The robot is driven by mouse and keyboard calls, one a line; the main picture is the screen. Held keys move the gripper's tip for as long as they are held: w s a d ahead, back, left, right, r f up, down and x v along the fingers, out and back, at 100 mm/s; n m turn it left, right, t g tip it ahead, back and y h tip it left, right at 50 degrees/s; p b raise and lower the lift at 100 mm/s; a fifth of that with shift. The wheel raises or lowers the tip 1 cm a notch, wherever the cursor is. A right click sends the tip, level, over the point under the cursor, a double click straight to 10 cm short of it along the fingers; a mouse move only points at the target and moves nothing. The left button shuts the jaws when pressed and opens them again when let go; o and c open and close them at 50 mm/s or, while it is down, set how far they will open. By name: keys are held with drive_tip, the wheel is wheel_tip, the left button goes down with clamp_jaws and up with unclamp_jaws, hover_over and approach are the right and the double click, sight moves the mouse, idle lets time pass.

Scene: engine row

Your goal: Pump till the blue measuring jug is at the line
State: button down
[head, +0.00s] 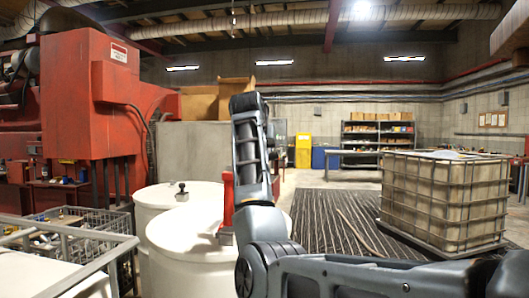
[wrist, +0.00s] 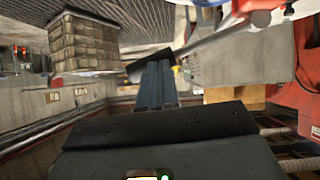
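In the wrist view a grey pump handle (wrist: 210,42) with a dark grip (wrist: 141,70) runs from upper right down to my gripper (wrist: 157,64). My gripper's two fingers are together, and the grip crosses at their tips. I see nothing clearly between them; whether they touch the grip I cannot tell. In the head view a red pump part (head: 228,198) stands on a white drum (head: 195,255), partly behind my arm, which hides my gripper. A blue patch (wrist: 205,2) is cut off at the wrist view's top edge; I cannot tell whether it is the blue measuring jug. No level line shows.
A second white drum with a dark knob (head: 182,188) stands behind the first. A wire basket (head: 70,235) is at left, beside a red machine (head: 75,95). A caged tank (head: 445,200) stands right. The dark ribbed mat (head: 340,215) is mostly clear.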

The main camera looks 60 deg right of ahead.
drive_tip(key=f, duration=0.1)
drive_tip(key=s+f+m+t+b, duration=0.1)
drive_tip(key=f, duration=0.1)
drive_tip(key=f+t+b, duration=0.1)
drive_tip(key=f, duration=0.1)
drive_tip(key=shift+s+d+f+m+y, duration=0.15)
drive_tip(key=shift+d+f+m+y, duration=0.15)
drive_tip(key=shift+y, duration=0.1)
drive_tip(key=shift+f, duration=0.45)
idle(2.0)
drive_tip(key=shift+r+t, duration=0.15)
drive_tip(key=shift+t, duration=0.15)
idle(0.5)
drive_tip(key=a+r, duration=0.8)
drive_tip(key=a, duration=0.1)
drive_tip(key=shift+s+a+r+p, duration=0.2)
drive_tip(key=shift+a+r+p, duration=0.15)
drive_tip(key=shift+p, duration=0.05)
idle(1.3)
